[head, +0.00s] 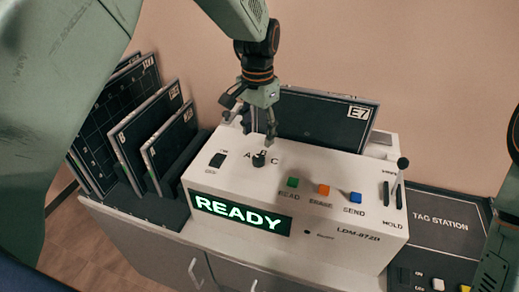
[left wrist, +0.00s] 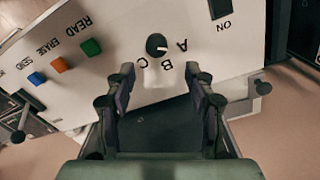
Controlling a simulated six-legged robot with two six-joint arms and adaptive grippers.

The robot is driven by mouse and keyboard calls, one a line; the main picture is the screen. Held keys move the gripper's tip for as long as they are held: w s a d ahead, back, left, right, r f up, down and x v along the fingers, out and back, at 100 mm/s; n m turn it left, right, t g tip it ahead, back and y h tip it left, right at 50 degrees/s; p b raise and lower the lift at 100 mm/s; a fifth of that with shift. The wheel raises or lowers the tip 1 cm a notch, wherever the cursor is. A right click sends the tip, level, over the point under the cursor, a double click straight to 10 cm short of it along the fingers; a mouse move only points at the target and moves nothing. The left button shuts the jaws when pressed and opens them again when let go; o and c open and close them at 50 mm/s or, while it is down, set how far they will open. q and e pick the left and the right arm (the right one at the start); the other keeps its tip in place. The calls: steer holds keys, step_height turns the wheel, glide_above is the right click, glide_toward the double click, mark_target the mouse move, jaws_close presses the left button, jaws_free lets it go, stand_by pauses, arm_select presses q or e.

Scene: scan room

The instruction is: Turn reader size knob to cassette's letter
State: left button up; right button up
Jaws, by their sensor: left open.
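The white reader (head: 330,180) stands on a cabinet. Its small black size knob (head: 259,159) has the letters A, B and C around it; in the left wrist view the knob (left wrist: 156,44) has a white mark that seems to point toward the A. A dark cassette (head: 318,125) labelled E7 stands in the back of the reader; no A, B or C size letter is readable on it. My left gripper (head: 258,128) is open, pointing down, above and just behind the knob. In the left wrist view its fingers (left wrist: 165,95) are apart and empty. My right gripper is not in view.
Several dark cassettes (head: 172,135) stand in a rack at left. The reader has a lit READY display (head: 240,215), green, orange and blue buttons (head: 324,190), a black switch (head: 217,160) and a lever (head: 401,175). A tag station (head: 440,222) is at right.

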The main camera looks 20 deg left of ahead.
mark_target(258, 158)
arm_select(q)
steer(key=f, duration=0.6)
steer(key=shift+s+d+f, duration=0.15)
steer(key=shift+s+f, duration=0.15)
steer(key=shift+s, duration=0.1)
steer(key=shift+w+f, duration=0.15)
steer(key=shift+f, duration=0.2)
steer(key=shift+r, duration=0.1)
steer(key=shift+s+r, duration=0.1)
steer(key=shift+s, duration=0.1)
steer(key=shift+c, duration=1.2)
steer(key=shift+w, duration=0.15)
steer(key=c, duration=0.5)
jaws_close()
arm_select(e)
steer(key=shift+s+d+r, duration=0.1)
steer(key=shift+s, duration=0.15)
